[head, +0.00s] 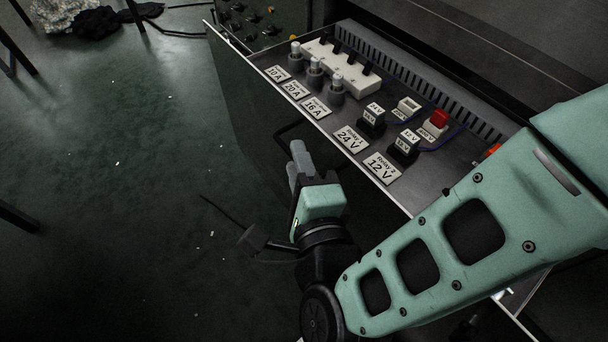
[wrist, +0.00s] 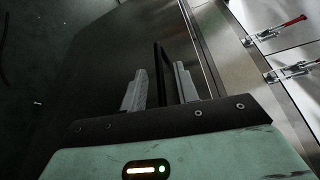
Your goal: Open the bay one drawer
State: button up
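The drawer (head: 435,190) is pulled out of the cabinet in the head view, its inside showing. Its dark front (head: 245,105) faces the floor area on the left. A black bar handle (head: 290,127) stands out from this front. My gripper (head: 298,152) is at the handle, partly hidden by its own body. In the wrist view the handle (wrist: 160,75) runs between the two pale fingers of my gripper (wrist: 160,88). The fingers are apart, with a gap beside the bar, so the gripper looks open around the handle.
The drawer holds fuses (head: 315,73), a white breaker block (head: 343,65), relays (head: 373,118) and a red-topped part (head: 437,120). Toggle clamps (wrist: 290,72) with red grips show at right in the wrist view. Floor (head: 120,200) to the left is mostly free.

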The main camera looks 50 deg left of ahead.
jog(key=f+p+v, duration=0.1)
jog(key=p+v, duration=0.2)
jog(key=v, duration=0.8)
jog(key=shift+d+r+p, duration=0.4)
jog(key=shift+r, duration=0.1)
jog(key=shift+s, duration=0.15)
jog(key=w+a+r+n+g+p, duration=0.25)
jog(key=w+r+n+p, duration=0.2)
jog(key=w+r, duration=0.4)
jog(key=w+d+n+g+h, duration=0.2)
jog(key=w+d+n+h, duration=0.3)
jog(key=d+n+h, duration=0.4)
jog(key=s+d+r+n+g+h, duration=0.1)
jog(key=d+r+g+h, duration=0.15)
jog(key=d, duration=0.75)
jog(key=s+d+r+n+g+h, duration=0.1)
jog(key=d+r+h, duration=0.15)
jog(key=d, duration=0.75)
notch_tip(320, 180, up, 38)
jog(key=p, duration=3.8)
jog(key=shift+s+d+f+h, duration=0.2)
jog(key=shift+s+d+h, duration=0.1)
jog(key=shift+s+d, duration=0.05)
